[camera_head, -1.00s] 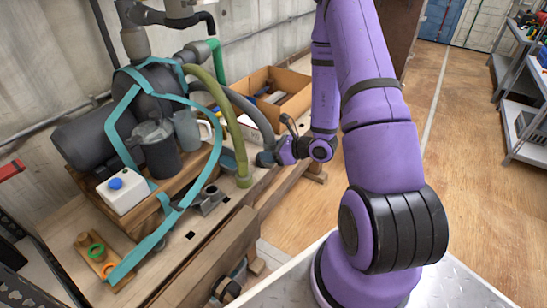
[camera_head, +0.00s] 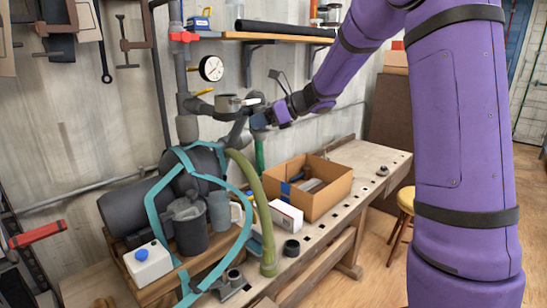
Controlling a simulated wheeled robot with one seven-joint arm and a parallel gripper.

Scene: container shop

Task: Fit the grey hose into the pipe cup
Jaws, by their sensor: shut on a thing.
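My gripper (camera_head: 262,120) is raised in front of the wall pipework, at the end of my purple arm. It is shut on the grey hose (camera_head: 237,132), close to its upper end. The hose rises from behind the green hose, near the black pump. The grey pipe cup (camera_head: 228,103) is on the pipework just above and left of my gripper. The hose end is close below the cup; whether they touch I cannot tell at this size, and my fingers partly hide the end.
The green hose (camera_head: 266,220) arches down to the bench. A cardboard box (camera_head: 325,190) and a black ring (camera_head: 291,248) are on the bench, whose right end is mostly clear.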

